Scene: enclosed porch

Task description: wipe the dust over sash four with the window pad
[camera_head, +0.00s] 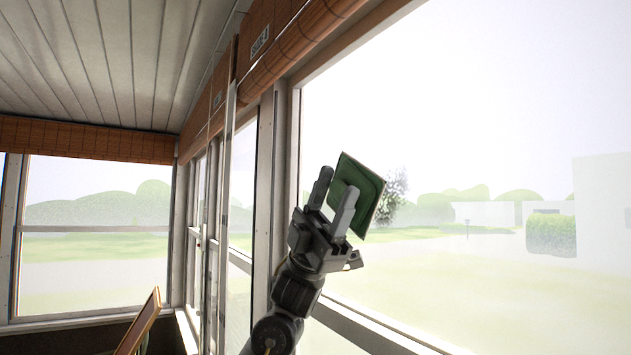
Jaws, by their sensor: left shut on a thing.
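I cannot tell whether the pad touches the glass. A small label (260,42) on the beam above the window frame seems to read sash 4. My right gripper is not in view.
Rolled woven blinds (300,35) hang above the windows. A window post (266,190) stands left of my arm, with more narrow panes beyond it. A wooden-edged thing (139,325) is at lower left. The sill (372,328) runs below the pane.

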